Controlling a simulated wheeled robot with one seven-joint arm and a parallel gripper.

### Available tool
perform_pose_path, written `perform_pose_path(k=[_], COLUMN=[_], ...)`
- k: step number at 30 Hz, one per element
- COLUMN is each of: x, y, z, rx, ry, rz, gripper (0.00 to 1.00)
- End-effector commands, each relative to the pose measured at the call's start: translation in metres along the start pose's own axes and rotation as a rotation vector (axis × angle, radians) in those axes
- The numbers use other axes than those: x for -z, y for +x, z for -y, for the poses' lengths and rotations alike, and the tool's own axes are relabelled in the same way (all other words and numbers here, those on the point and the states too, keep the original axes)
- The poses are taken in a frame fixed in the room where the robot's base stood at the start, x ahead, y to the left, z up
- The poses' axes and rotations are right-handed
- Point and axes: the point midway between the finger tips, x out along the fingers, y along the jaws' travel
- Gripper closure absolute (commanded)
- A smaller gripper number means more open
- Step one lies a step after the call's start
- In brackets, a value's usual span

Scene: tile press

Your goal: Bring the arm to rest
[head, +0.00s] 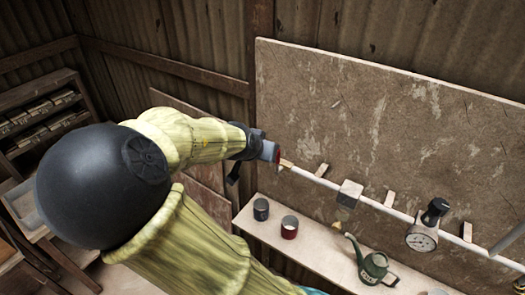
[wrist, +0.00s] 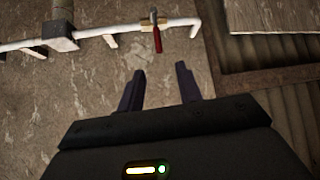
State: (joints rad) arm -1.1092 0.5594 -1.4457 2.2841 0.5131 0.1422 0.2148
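My arm reaches across the head view toward the wall board, with its dark gripper (head: 262,150) near the left end of a white pipe (head: 376,206). In the wrist view, my gripper (wrist: 158,82) has its two dark fingers apart, with nothing between them. Beyond the fingertips, a red-handled lever (wrist: 157,40) is on the pipe's end, apart from the fingers. In the head view the gripper's fingers are mostly hidden or too small to make out.
A shelf (head: 320,254) below the board holds a dark mug (head: 261,210), a red-and-grey mug (head: 289,228) and a green watering can (head: 373,264). A round gauge (head: 421,238) is on the pipe at right. A rack (head: 40,112) stands at far left.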

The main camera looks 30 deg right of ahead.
Motion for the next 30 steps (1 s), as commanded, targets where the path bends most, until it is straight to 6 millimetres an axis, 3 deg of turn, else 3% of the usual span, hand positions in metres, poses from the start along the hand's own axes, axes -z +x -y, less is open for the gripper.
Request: perform_pose_path(k=[9, 13, 17, 21, 30], x=[-0.001, -0.018, -0.057, -0.109, -0.195], y=[0.001, 0.014, 0.037, 0.058, 0.071], z=[0.0, -0.003, -0.008, -0.012, -0.013], rx=[0.0, -0.001, 0.008, 0.044, 0.176], ry=[-0.001, -0.018, -0.063, -0.136, -0.302], rz=[0.003, 0.045, 0.146, 0.277, 0.476], gripper=[0.65, 0.65, 0.65, 0.65, 0.65])
